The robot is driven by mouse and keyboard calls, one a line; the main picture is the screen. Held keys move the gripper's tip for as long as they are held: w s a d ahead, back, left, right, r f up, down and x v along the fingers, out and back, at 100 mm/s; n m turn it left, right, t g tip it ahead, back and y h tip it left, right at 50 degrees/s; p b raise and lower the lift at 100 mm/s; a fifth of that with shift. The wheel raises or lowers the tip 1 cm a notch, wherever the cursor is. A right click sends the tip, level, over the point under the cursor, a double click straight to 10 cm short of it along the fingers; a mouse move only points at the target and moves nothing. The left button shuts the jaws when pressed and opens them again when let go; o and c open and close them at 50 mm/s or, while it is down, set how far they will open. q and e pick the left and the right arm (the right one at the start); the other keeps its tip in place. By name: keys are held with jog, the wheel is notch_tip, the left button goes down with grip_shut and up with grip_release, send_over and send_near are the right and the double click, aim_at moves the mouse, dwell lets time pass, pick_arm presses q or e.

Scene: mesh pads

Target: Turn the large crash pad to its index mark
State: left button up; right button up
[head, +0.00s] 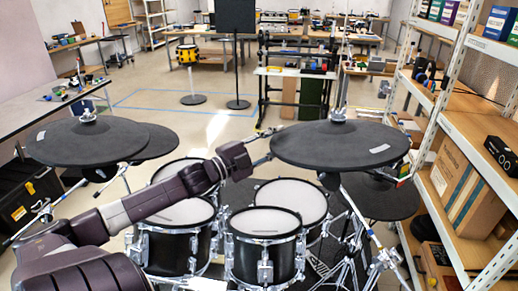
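A large round dark pad (318,146), which I take to be the crash pad, sits nearly level on a stand at centre right. A pale label (380,149) lies on its right front part. My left gripper (271,145) is at the pad's left edge, with its fingers spread, one near the top side and one below the rim. I cannot tell whether they touch the pad. A small coloured piece (403,173) shows by the pad's right edge; I cannot tell if it is the index mark. My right gripper is out of view.
Drums with white heads (265,222) stand below my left arm. Another dark pad (75,143) with a pale label is at the left, overlapping a second one. A lower dark pad (385,198) is at the right, near a loaded shelf (462,125). Open floor lies behind.

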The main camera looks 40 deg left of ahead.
pick_arm(q)
jog(key=s+a, duration=0.1)
jog(key=s, duration=0.6)
jog(key=shift+f, duration=0.25)
jog(key=shift+w+a, duration=0.1)
